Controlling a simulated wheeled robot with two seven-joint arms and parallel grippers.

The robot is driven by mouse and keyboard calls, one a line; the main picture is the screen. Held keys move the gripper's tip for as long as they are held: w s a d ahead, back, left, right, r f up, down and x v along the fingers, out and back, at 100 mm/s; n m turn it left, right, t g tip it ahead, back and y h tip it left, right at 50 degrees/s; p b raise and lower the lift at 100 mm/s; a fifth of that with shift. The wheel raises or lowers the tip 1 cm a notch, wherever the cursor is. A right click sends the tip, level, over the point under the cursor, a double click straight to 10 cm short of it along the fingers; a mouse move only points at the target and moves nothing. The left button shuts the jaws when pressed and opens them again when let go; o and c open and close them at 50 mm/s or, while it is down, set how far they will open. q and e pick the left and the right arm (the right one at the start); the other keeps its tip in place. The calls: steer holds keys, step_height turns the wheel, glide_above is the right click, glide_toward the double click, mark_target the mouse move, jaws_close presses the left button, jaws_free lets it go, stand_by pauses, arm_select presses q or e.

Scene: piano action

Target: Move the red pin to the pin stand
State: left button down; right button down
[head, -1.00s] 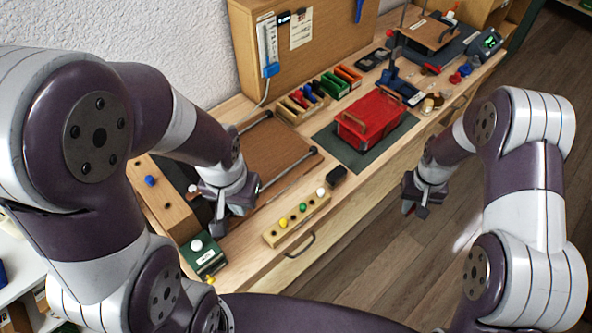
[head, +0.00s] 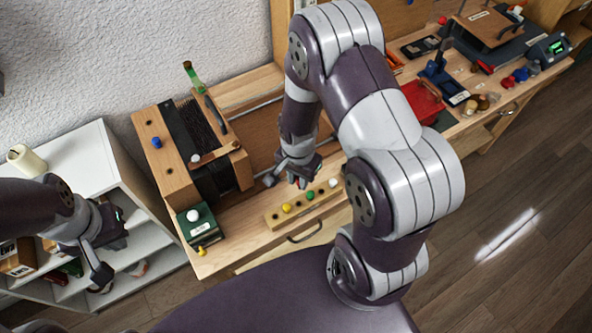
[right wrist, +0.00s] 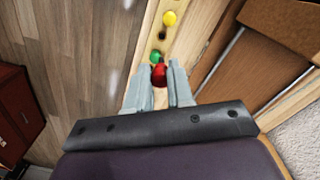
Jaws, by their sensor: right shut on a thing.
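The pin stand (head: 272,219) is a long light wooden block near the table's front edge. It holds a yellow pin (head: 287,208), a green pin (head: 310,196) and a white pin (head: 333,183). My right gripper (head: 287,181) is just behind the stand, fingers pointing down. In the right wrist view it is shut on the red pin (right wrist: 159,75), whose round head shows between the fingertips, close to the green pin (right wrist: 155,57). The red pin's lower end is hidden. My left gripper (head: 110,246) is at the far left, in front of the white shelf; its finger gap is unclear.
A wooden frame with a dark slatted part (head: 200,140) stands left of the stand, with a blue pin (head: 156,142) on its left block. A green box with a white knob (head: 194,215) sits at the front left corner. A red case (head: 424,102) lies further right.

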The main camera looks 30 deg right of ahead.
step_height(320, 180, down, 8)
steer(key=b, duration=0.7)
steer(key=shift+f, duration=0.15)
steer(key=shift+a+f, duration=0.1)
stand_by(0.8)
steer(key=shift+f+b, duration=0.8)
steer(key=shift+f, duration=0.6)
stand_by(1.1)
steer(key=c, duration=0.7)
jaws_free()
steer(key=shift+r, duration=0.15)
